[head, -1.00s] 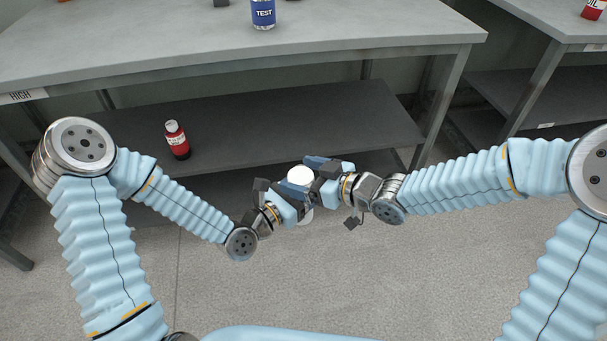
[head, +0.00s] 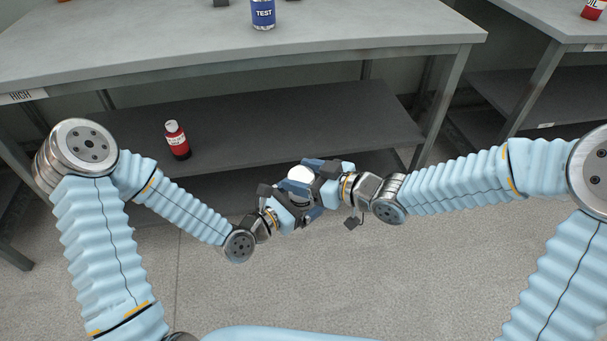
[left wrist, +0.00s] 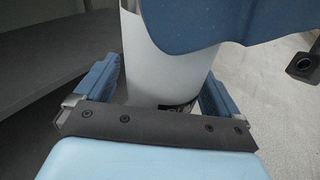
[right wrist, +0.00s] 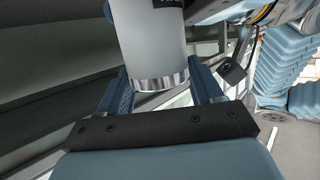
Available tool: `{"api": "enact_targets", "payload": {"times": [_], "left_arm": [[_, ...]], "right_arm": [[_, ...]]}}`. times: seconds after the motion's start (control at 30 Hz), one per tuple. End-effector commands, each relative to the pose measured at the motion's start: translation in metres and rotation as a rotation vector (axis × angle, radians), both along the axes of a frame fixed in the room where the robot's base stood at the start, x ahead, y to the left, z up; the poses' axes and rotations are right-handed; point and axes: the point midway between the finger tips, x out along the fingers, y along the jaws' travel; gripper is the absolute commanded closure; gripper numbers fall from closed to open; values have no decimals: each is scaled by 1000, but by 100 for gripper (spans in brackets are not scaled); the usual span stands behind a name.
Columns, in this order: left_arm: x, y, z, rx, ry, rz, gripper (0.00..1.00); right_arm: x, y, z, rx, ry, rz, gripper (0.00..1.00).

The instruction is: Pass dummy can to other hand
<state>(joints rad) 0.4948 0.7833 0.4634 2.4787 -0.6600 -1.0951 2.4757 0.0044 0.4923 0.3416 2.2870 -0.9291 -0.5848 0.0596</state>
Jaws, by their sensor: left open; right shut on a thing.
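The dummy can (head: 300,174), white with a silver rim and a dark printed mark, is held in the air in front of the bench. My right gripper (head: 318,182) is shut on it. The can also shows in the right wrist view (right wrist: 150,45). My left gripper (head: 294,200) is open, with its fingers on either side of the can. In the left wrist view the can (left wrist: 165,65) stands between the blue left fingers, and a blue right finger crosses in front of its upper part. Whether the left fingers touch it I cannot tell.
A blue can marked TEST (head: 263,14) stands on the grey bench top (head: 150,50). A red bottle (head: 177,140) stands on the dark lower shelf (head: 290,125). Another bench (head: 560,20) with a red container (head: 594,9) is at right. The floor below is clear.

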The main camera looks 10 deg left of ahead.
Motion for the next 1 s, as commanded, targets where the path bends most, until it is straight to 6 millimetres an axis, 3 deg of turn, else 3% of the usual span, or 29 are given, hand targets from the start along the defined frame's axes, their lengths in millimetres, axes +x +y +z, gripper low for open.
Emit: {"api": "enact_targets", "payload": {"times": [0.2,0.37,0.5,0.73,1.0], "left_arm": [[-30,23,-104,444,56,-156,4],[-67,22,-158,939,-103,-447,4],[-106,29,-196,1258,-273,-794,4],[-160,42,-227,1473,-561,-1303,4],[-181,48,-235,1494,-708,-1509,4]], "right_arm": [[0,0,1,0,-1,0,72],[0,0,0,1,0,0,72],[0,0,0,1,0,0,72],[0,0,0,0,-1,0,72],[0,0,0,1,0,0,72]]}}
